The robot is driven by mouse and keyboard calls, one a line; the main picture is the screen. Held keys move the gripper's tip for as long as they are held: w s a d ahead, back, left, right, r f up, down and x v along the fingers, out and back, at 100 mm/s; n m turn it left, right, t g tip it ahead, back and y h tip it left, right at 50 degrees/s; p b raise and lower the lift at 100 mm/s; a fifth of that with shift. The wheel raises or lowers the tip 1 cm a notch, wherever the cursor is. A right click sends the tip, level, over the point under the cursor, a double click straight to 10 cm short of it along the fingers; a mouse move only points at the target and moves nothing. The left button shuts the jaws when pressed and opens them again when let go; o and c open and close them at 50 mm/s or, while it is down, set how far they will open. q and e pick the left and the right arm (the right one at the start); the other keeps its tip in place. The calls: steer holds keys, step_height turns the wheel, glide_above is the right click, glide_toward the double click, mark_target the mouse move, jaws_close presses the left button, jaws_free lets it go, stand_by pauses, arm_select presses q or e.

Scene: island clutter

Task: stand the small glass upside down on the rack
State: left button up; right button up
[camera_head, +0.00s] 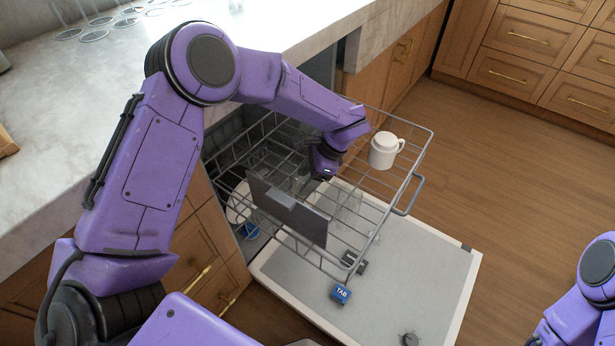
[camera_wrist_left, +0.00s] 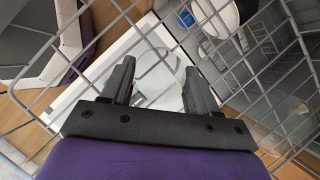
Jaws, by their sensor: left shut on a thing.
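My left gripper (camera_head: 322,172) reaches down into the upper wire rack (camera_head: 428,160) of the open dishwasher. In the left wrist view its two fingers (camera_wrist_left: 158,88) are shut on a small clear glass (camera_wrist_left: 157,76), which shows faintly between them. Rack wires are close around the fingers. The glass is hard to make out in the head view, so I cannot tell which way up it is or whether it touches the rack. Part of my right arm shows at the right edge; its gripper is out of view.
A white mug (camera_head: 383,151) stands on the rack to the right of my gripper. A dark flat panel (camera_head: 288,210) stands upright on the left. Several glasses stand on the counter (camera_head: 40,150).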

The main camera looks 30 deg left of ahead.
arm_select(q)
steer(key=shift+f+b, duration=0.3)
steer(key=shift+f, duration=0.05)
stand_by(0.3)
steer(key=o, duration=1.3)
steer(key=v, duration=1)
steer(key=shift+w+d+r+p, duration=0.1)
steer(key=shift+r+p, duration=0.2)
steer(key=shift+p, duration=0.05)
